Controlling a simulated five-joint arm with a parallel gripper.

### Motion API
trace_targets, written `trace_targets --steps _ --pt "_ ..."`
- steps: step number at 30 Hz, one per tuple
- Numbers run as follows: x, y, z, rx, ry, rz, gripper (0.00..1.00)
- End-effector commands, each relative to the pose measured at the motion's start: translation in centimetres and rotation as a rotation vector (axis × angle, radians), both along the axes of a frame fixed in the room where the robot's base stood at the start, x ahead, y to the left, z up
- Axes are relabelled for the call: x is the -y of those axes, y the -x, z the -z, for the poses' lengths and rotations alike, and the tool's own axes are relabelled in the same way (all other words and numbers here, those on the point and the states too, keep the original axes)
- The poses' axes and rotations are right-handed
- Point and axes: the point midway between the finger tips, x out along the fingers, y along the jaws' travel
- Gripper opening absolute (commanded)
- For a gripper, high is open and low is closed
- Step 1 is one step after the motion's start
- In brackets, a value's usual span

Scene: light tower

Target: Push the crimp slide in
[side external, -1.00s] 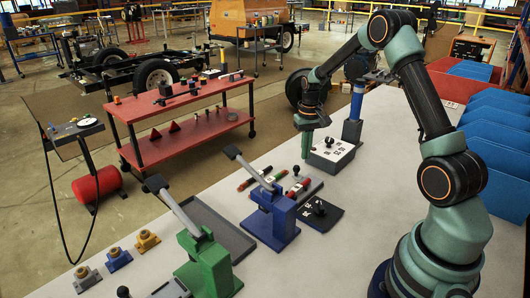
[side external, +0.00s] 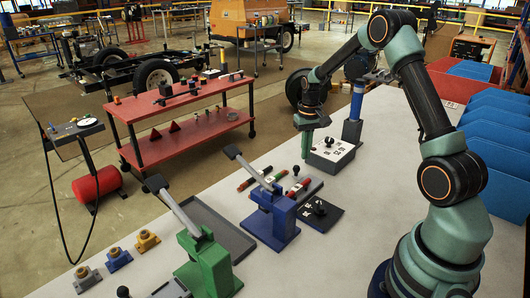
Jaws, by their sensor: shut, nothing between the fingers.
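My gripper (side external: 305,146) points down over the far part of the white bench, its teal fingers shut and empty. It is just left of a grey box (side external: 331,158) with a white marked top and a black knob; I cannot tell whether they touch. Nearer stand a black plate with a black knob (side external: 319,209) and a grey tray with a black knob (side external: 295,172), beside red and green cylinders. Which of these knobbed parts is the crimp slide cannot be told from this view.
A blue lever press (side external: 272,215) and a green lever press (side external: 207,262) stand on the bench (side external: 365,225). A blue post (side external: 353,122) rises behind the grey box. Blue bins (side external: 497,150) line the right. Three knobbed blocks (side external: 118,258) sit at the front left.

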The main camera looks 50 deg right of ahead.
Motion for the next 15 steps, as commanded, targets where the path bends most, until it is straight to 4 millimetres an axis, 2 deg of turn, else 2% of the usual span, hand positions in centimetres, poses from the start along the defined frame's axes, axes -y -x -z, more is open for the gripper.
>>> trace_targets --steps 8,15 --pt "0.0 0.0 0.1 0.000 0.000 0.000 0.00" --pt "0.0 0.0 1.2 -0.001 0.000 0.000 0.00"
